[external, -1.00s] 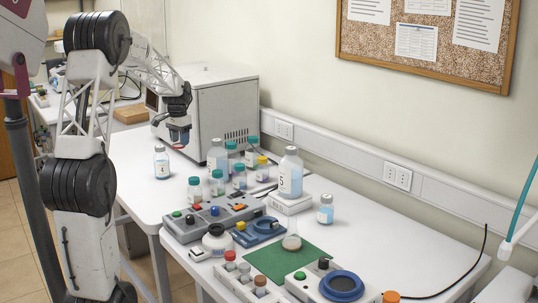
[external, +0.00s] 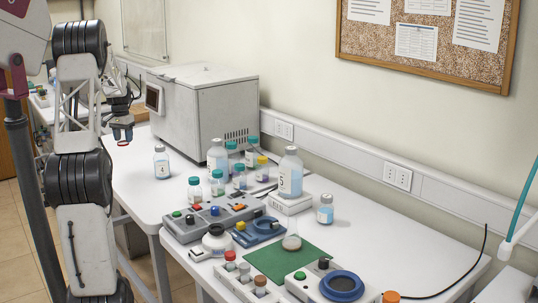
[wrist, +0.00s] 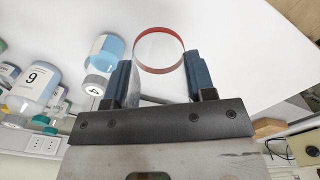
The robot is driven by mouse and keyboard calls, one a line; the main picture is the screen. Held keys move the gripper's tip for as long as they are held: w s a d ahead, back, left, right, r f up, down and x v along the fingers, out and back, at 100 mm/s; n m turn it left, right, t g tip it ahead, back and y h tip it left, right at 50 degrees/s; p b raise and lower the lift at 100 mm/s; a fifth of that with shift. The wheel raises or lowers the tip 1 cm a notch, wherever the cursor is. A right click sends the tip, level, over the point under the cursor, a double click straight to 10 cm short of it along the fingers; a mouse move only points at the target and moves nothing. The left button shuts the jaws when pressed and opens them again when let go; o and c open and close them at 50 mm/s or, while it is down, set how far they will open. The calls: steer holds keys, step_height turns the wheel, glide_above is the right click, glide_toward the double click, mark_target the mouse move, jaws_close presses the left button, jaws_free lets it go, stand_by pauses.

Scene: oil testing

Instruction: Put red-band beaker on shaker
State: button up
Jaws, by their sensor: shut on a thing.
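My gripper (external: 122,132) is shut on the red-band beaker, above the far left part of the table. In the wrist view the clear beaker (wrist: 159,50) with its red band sits between the two dark blue fingers. In the external view it is small and mostly hidden by the fingers. A white unit with a round blue-rimmed top (external: 342,285) stands at the table's near right; it may be the shaker, but I cannot tell for sure.
A bottle (external: 162,162) stands right of my gripper. A large grey box (external: 205,115) is behind it. Several capped bottles (external: 217,155), a button console (external: 212,218) and a green mat (external: 288,262) fill the middle and front. The table's far left is mostly clear.

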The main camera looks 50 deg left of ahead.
steer(key=shift+s+a+f, duration=0.7)
steer(key=shift+s, duration=0.15)
step_height(320, 180, down, 9)
steer(key=shift+r, duration=0.1)
steer(key=shift+w, duration=0.1)
glide_above(128, 164)
steer(key=shift+a+f, duration=0.1)
steer(key=shift+f, duration=0.65)
steer(key=shift+f, duration=0.1)
steer(key=shift+f, duration=1.65)
steer(key=shift+f, duration=0.15)
